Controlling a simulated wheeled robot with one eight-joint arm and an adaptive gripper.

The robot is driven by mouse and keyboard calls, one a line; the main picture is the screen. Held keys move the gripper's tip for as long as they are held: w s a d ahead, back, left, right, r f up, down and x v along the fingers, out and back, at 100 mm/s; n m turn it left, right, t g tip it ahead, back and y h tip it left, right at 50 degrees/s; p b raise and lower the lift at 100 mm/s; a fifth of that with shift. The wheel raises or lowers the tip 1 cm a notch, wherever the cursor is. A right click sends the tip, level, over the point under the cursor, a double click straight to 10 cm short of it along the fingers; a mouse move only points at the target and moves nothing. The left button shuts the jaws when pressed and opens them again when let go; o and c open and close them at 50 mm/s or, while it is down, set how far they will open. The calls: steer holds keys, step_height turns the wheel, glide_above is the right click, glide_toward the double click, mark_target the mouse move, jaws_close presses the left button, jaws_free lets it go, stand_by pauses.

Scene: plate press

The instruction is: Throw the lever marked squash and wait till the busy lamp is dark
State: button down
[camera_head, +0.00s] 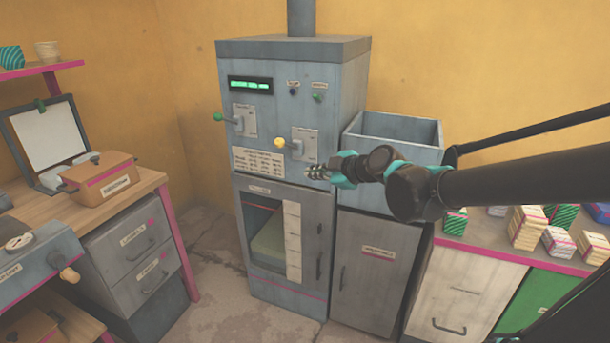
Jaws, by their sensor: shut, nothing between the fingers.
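The press (345,80) is a tall blue-grey cabinet at the back wall. Its upper panel has a lever with a green knob (217,117) on the left and a lever with a yellow knob (279,142) on the right; both knobs stick out to the left of their plates. The lever labels are too small to read. A dark blue lamp (293,92) and a green lamp (317,98) sit at the upper right; I cannot read which is busy. My gripper (308,172) is shut and empty, just below and right of the yellow knob, visibly apart from it.
A green display (250,85) is lit above the levers. The press's lower door (285,240) has a window. An open bin (395,130) stands right of the press, close behind my arm. A wooden desk (150,182) is at left; a counter with several small boxes (527,227) is at right.

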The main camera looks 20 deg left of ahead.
steer(key=shift+v, duration=1.25)
steer(key=shift+w, duration=0.15)
steer(key=s+d+f+m+h, duration=0.3)
steer(key=d+f+m, duration=0.4)
steer(key=d, duration=0.5)
steer(key=s+d+f+m+g+h, duration=0.1)
steer(key=s+d+f+m+h, duration=0.3)
steer(key=d, duration=0.9)
steer(key=s+d+f+m+g+h, duration=0.1)
steer(key=s+d+f+m+h, duration=0.3)
steer(key=d+f+m, duration=0.6)
steer(key=d+f, duration=0.1)
steer(key=d, duration=0.1)
steer(key=shift+d+f+m, duration=0.3)
steer(key=shift+w, duration=0.1)
stand_by(2.5)
